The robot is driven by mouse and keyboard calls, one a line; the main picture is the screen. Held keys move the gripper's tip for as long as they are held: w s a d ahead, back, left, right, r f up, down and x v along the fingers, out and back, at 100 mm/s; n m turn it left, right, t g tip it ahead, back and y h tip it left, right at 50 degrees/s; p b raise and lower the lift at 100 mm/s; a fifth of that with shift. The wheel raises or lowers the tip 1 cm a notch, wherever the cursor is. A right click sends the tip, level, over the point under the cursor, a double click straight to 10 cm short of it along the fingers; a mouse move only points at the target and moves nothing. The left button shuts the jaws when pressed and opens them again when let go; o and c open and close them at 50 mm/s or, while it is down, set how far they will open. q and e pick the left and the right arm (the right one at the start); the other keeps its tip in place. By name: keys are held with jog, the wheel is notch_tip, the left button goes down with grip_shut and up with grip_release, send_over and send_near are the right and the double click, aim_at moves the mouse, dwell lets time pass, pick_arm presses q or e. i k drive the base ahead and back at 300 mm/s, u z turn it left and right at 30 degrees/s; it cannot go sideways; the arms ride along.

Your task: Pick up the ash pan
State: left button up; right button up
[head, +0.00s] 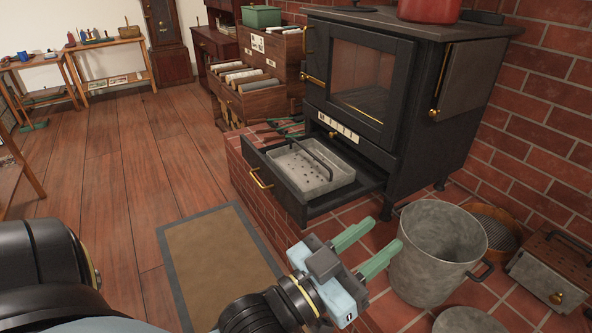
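The ash pan (333,181) is a grey metal tray with small holes in its floor and a dark bar handle (313,157) across it. It sits in the pulled-out drawer (281,188) at the bottom of the black stove (400,85). My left gripper (386,233) has two green fingers spread apart with nothing between them. It is in front of the drawer, below and to the right of the pan, and apart from it. My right gripper is not in view.
A grey metal bucket (421,276) stands close to the right of my gripper on the brick hearth. A metal box (548,278) is at far right. A brown mat (220,262) lies on the wooden floor. A wooden file cabinet (262,100) stands left of the stove.

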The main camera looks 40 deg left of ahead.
aim_at(312, 169)
jog(key=u, duration=2.15)
jog(key=k, duration=0.7)
jog(key=z, duration=0.8)
jog(key=i, duration=0.5)
jog(key=u, duration=0.9)
jog(key=i, duration=1.8)
jog(key=z, duration=2.5)
